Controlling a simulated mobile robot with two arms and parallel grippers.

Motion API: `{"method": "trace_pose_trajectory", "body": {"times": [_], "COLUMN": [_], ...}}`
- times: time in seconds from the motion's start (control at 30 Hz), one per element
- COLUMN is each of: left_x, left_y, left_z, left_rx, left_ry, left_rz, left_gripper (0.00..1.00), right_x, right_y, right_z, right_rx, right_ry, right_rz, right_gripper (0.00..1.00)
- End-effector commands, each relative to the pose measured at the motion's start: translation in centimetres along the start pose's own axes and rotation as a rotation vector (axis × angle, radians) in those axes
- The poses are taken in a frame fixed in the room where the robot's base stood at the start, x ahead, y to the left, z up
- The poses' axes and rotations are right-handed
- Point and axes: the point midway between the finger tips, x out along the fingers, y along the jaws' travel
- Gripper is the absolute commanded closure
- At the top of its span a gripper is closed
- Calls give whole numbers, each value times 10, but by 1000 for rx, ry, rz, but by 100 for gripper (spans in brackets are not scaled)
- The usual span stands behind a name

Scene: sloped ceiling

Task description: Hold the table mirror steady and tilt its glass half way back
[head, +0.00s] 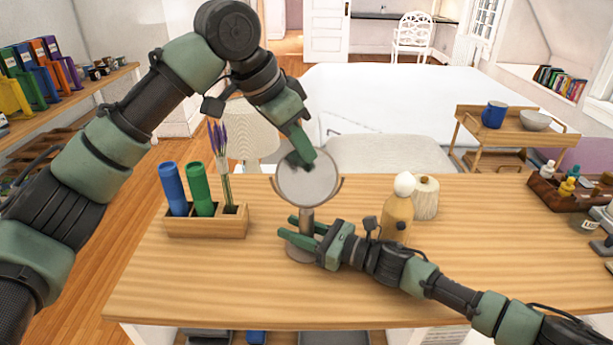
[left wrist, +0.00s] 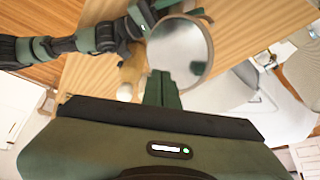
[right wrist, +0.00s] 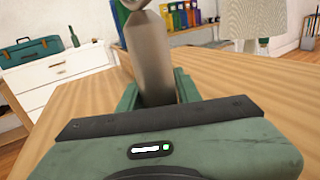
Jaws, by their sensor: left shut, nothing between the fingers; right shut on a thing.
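The table mirror stands upright on the wooden table, its round glass (head: 308,188) held in a forked frame on a stem. Its round foot (head: 301,254) rests on the tabletop, partly behind my right gripper. My right gripper (head: 292,229) is shut on the stem, which rises between its fingers in the right wrist view (right wrist: 150,62). My left gripper (head: 305,160) is shut and empty, its fingertips over the upper part of the glass. In the left wrist view the glass (left wrist: 188,45) lies just beyond the closed fingertips (left wrist: 162,77); I cannot tell whether they touch.
A wooden holder (head: 205,224) with a blue cup, a green cup and purple flowers stands left of the mirror. A white lamp (head: 246,130) is behind it. A wooden bottle (head: 397,219) and a ribbed pale jar (head: 426,198) stand close to my right arm. The front tabletop is clear.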

Motion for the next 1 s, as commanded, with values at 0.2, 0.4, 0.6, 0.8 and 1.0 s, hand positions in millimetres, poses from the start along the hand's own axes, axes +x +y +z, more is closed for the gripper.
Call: {"method": "trace_pose_trajectory", "body": {"times": [0.2,0.4,0.6,0.8,1.0], "left_x": [-16,-30,-44,-58,-67], "left_y": [0,0,0,0,0], "left_z": [-9,-17,-24,-32,-36], "left_rx": [-1,0,0,0,0], "left_ry": [1,1,0,0,0], "left_rz": [-1,0,0,0,0], "left_gripper": [100,100,100,100,100], "right_x": [0,0,0,0,0], "right_y": [1,1,1,1,1], "right_z": [-2,-2,-2,-2,-2], "right_rx": [3,3,3,3,3], "right_ry": [2,2,2,2,2], "right_rz": [1,1,1,1,1], "right_gripper": [100,100,100,100,100]}}
